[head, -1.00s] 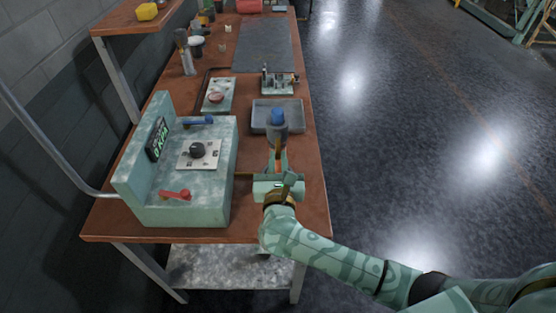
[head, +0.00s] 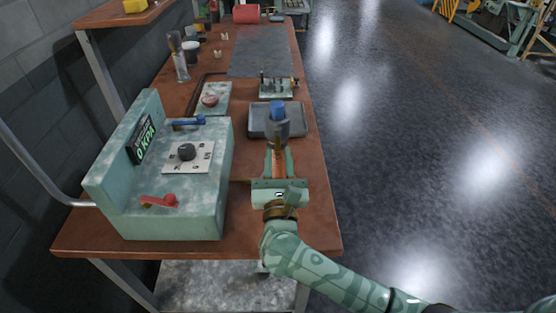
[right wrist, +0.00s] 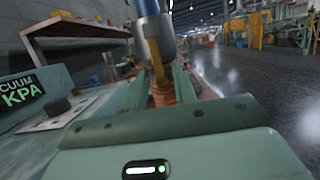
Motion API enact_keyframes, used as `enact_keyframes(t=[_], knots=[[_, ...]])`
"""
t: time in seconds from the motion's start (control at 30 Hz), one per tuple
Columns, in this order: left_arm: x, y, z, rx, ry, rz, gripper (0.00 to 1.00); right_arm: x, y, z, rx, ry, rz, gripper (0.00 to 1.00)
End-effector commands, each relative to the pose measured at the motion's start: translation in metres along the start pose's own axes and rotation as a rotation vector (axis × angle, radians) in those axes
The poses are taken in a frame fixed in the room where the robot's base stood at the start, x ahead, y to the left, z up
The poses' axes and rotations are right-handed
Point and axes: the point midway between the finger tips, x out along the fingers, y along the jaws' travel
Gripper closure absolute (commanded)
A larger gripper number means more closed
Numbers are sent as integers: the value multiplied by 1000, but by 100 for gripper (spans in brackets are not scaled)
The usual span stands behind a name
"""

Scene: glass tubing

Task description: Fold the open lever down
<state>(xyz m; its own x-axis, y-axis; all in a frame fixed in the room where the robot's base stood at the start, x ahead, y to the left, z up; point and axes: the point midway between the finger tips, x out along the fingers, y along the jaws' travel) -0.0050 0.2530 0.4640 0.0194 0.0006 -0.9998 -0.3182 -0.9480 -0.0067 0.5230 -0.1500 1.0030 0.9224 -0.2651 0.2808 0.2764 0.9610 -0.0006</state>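On the teal console (head: 205,215) a blue lever (head: 188,122) sits at the far side and a red lever (head: 160,201) at the near side. Both look low against its top; I cannot tell which one counts as open. My right gripper (head: 278,158) is to the right of the console, clear of both levers. It appears shut on the thin brass-coloured part of a grey cylinder with a blue end (head: 277,128). That cylinder also shows in the right wrist view (right wrist: 157,40). My left gripper is out of view.
The console has a black knob (head: 187,152) and a display reading 0 KPA. A grey tray (head: 256,119) lies behind the held cylinder. A small plate with a red button (head: 210,100) and a metal fixture (head: 277,88) stand farther back. Floor is open at right.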

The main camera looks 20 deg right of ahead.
Motion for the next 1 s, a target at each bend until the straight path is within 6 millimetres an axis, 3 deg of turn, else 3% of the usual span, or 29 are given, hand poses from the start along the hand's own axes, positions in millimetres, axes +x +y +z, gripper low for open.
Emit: enact_keyframes(t=[0.3,0.43,0.57,0.8,1.0], knots=[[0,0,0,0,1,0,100,-1,0,0,0,-1,1,66],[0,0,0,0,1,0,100,-12,1,0,0,0,2,66],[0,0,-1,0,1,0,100,-39,0,-1,0,3,1,66],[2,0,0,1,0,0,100,-106,0,-2,1,5,2,66],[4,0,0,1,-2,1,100,-146,0,-1,0,3,0,66]])
